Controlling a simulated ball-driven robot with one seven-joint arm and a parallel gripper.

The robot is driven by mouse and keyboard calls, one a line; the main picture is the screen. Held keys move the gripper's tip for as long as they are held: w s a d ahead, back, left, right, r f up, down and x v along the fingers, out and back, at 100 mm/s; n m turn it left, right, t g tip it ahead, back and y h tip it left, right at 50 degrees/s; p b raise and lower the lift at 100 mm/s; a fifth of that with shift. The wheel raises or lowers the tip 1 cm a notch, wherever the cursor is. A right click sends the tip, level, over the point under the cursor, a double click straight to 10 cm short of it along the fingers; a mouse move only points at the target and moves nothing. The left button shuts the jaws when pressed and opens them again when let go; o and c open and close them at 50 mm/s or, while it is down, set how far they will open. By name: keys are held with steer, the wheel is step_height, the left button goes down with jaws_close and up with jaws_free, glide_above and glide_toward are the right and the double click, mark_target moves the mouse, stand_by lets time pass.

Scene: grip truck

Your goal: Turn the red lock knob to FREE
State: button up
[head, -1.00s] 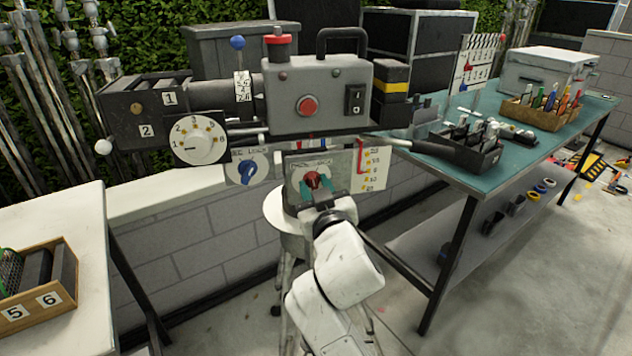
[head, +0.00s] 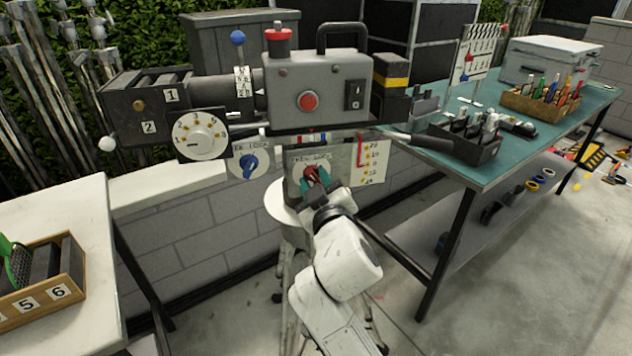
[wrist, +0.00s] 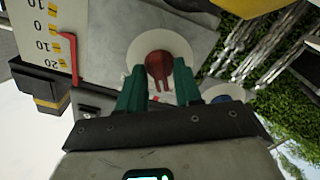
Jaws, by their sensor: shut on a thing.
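The red lock knob (head: 310,173) sits on a round pale disc on a grey panel (head: 293,187) below the camera body. My gripper (head: 315,178) is shut on the knob, with its teal fingers on either side. In the wrist view the red knob (wrist: 158,64) shows just beyond and between the two teal fingers of my gripper (wrist: 159,88).
A blue knob (head: 249,166) is on a plate to the left. A white numbered dial (head: 201,136) and a grey box with a red button (head: 308,101) are above. A scale with a red pointer (head: 361,152) is at right. A green-topped bench (head: 540,146) stands right.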

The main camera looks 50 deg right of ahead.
steer(key=o, duration=0.7)
steer(key=b+v, duration=0.1)
steer(key=v, duration=1)
steer(key=shift+b, duration=0.4)
steer(key=shift+w, duration=0.1)
